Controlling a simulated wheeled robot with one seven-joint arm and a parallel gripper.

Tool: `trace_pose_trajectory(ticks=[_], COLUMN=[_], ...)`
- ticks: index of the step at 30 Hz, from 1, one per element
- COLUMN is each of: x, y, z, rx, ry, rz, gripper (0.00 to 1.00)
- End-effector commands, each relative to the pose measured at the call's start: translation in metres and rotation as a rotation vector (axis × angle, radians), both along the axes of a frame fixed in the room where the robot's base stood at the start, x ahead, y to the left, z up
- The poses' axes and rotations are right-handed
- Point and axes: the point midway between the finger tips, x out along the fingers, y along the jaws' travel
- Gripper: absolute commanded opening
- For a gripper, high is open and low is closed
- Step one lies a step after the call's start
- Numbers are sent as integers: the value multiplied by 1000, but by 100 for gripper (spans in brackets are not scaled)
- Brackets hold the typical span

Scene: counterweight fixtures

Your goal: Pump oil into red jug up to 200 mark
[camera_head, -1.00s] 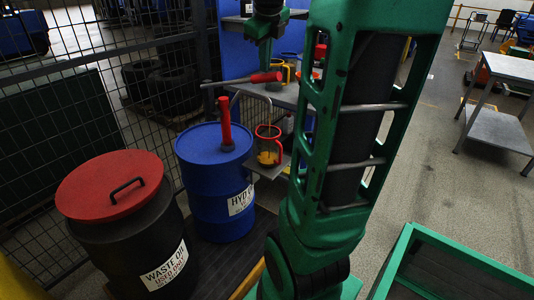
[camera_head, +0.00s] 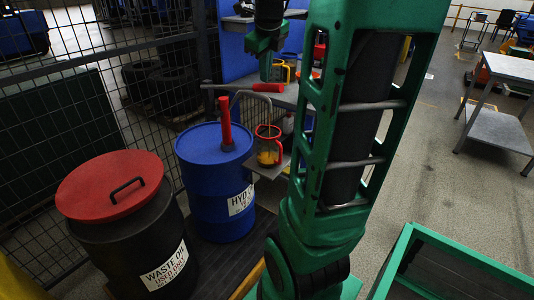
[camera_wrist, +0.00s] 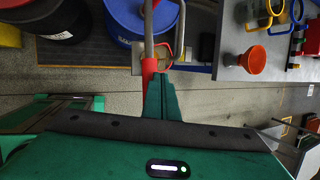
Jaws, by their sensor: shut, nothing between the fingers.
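The red jug (camera_head: 262,133) stands on a small shelf beside the blue drum (camera_head: 203,196), under the pump spout. Yellow oil fills its lower part; the marks are too small to read. The pump has an upright red body (camera_head: 225,124) on the drum and a grey lever ending in a red grip (camera_head: 267,88), now nearly level. My gripper (camera_head: 262,48) is above the grip in the head view. In the wrist view its closed green fingers (camera_wrist: 160,78) overlap the end of the red grip (camera_wrist: 149,72); I cannot tell whether they touch. They hold nothing.
A black waste oil drum with a red lid (camera_head: 108,182) stands left of the blue drum. A grey bench (camera_head: 290,98) behind carries coloured jugs, and an orange funnel (camera_wrist: 254,60) shows in the wrist view. Mesh fencing closes off the left.

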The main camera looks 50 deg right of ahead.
Motion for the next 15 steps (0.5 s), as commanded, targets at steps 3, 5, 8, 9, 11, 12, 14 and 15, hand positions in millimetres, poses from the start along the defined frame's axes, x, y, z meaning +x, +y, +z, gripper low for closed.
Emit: trace_pose_trajectory(ticks=[3, 5, 8, 9, 11, 12, 14, 15], x=[0, 0, 0, 0, 0, 0, 0, 0], y=[0, 0, 0, 0, 0, 0, 0, 1], z=[-6, -9, -13, -14, -17, -19, -21, -23], rx=[1, 2, 2, 1, 1, 1, 2, 2], ry=[1, 1, 1, 1, 0, 1, 1, 1], rz=[1, 1, 1, 1, 1, 1, 1, 1], gripper=[0, 0, 0, 0, 0, 0, 0, 0])
